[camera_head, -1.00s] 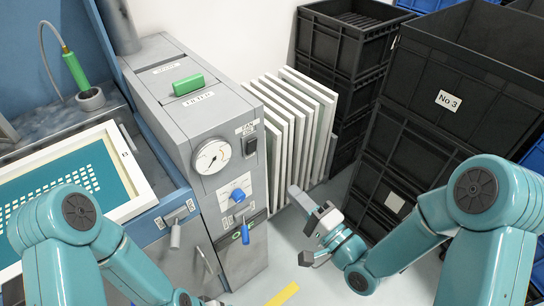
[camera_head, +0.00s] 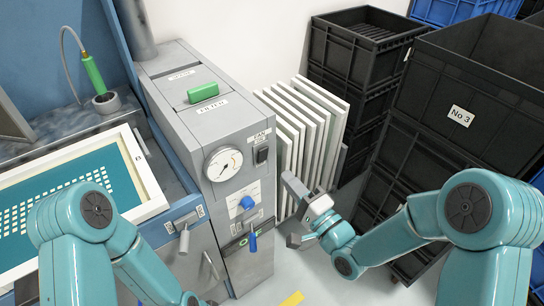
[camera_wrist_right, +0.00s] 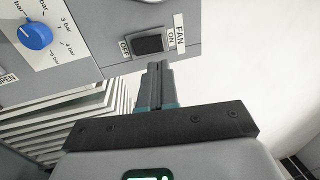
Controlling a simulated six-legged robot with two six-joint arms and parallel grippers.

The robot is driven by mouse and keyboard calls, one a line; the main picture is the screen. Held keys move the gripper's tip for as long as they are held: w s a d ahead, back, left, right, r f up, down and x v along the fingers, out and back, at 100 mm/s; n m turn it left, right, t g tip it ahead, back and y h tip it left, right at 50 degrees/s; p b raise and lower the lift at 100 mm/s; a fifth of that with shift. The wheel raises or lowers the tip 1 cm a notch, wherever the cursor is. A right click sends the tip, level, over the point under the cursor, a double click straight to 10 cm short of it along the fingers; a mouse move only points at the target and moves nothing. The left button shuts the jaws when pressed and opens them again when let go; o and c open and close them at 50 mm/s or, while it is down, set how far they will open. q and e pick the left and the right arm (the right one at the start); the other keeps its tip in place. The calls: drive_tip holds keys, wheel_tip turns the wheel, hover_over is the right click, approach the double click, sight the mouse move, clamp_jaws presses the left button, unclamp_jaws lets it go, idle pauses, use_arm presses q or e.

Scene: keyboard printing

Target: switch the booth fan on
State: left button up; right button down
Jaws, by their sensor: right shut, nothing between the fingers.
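The fan switch (camera_head: 262,155) is a black rocker on the front of the grey cabinet, under a FAN label. In the right wrist view the switch (camera_wrist_right: 149,44) lies between the words OFF and ON; I cannot tell which side is pressed. My right gripper (camera_head: 287,178) is shut and empty, to the right of and slightly below the switch in the head view. In the right wrist view its closed fingers (camera_wrist_right: 157,66) point at the switch's lower edge, seemingly apart from it. My left arm shows at lower left in the head view; its gripper is out of view.
A dial gauge (camera_head: 223,164), a blue knob (camera_head: 246,203) and a blue-handled valve (camera_head: 252,242) share the cabinet front. White-edged panels (camera_head: 306,118) stand beside it. Black crates (camera_head: 345,61) are stacked at right. A screen frame (camera_head: 149,188) lies at left.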

sight(264, 151)
drive_tip(key=p+x, duration=0.1)
drive_tip(key=x, duration=0.6)
drive_tip(key=shift+w+a+r, duration=0.1)
drive_tip(key=shift+w+a, duration=0.05)
drive_tip(key=shift+w+a+r+g+p, duration=0.15)
drive_tip(key=shift+w+r+g+p, duration=0.15)
drive_tip(key=shift+p, duration=0.3)
drive_tip(key=shift+s+f, duration=0.15)
drive_tip(key=shift+f, duration=0.05)
